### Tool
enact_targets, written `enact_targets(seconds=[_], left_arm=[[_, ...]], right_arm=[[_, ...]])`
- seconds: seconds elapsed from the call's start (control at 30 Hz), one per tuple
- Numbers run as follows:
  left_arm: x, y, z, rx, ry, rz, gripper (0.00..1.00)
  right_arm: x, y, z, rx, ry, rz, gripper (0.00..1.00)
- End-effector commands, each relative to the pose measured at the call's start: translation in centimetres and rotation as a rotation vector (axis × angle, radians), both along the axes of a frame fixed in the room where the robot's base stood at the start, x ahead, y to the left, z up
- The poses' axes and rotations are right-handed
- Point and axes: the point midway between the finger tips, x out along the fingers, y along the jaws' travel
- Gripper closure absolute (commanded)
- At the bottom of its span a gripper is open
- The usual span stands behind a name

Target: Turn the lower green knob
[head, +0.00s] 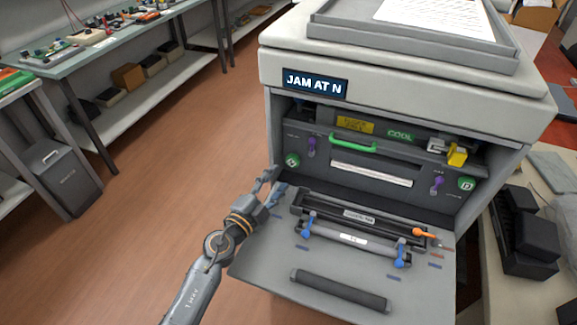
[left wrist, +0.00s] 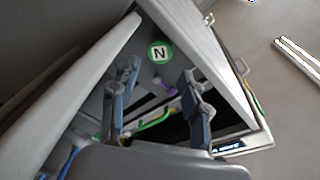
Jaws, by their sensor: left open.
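Two round green knobs show inside the open printer in the head view. The left knob (head: 292,160) is on the inner panel's left end, and the right knob (head: 466,184), lower in the picture, is on its right end. In the left wrist view a green knob marked N (left wrist: 159,51) shows beyond and between the fingertips. My left gripper (head: 275,182) is open and empty, in front of the printer opening and just below-left of the left knob, apart from it. Its two fingers also show in the left wrist view (left wrist: 160,69). My right gripper is out of view.
The fold-down door (head: 262,262) lies open below, holding a dark roller (head: 340,291). A cartridge unit with blue latches (head: 350,239) sits behind it. The printer display (head: 315,84) reads "JAM AT N".

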Motion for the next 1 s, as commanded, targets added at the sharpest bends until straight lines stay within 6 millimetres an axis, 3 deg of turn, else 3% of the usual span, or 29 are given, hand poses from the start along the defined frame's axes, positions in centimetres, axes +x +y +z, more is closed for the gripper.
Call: enact_targets(seconds=[0.1,0.3,0.77,0.97,1.0], left_arm=[[2.4,-1.2,-0.1,-0.001,-0.002,0.0,0.54],[4.9,-2.6,-0.1,-0.001,-0.001,0.0,0.54],[6.0,-3.1,0.0,0.001,0.0,0.001,0.54],[6.0,-3.1,0.0,0.0,0.0,0.001,0.95],[6.0,-3.1,0.0,0.0,0.0,0.001,0.95]], right_arm=[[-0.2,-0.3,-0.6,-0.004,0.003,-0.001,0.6],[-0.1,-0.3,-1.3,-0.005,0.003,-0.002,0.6],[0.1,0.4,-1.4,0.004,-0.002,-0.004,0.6],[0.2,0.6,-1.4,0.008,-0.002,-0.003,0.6],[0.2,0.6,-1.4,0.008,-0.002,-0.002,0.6]])
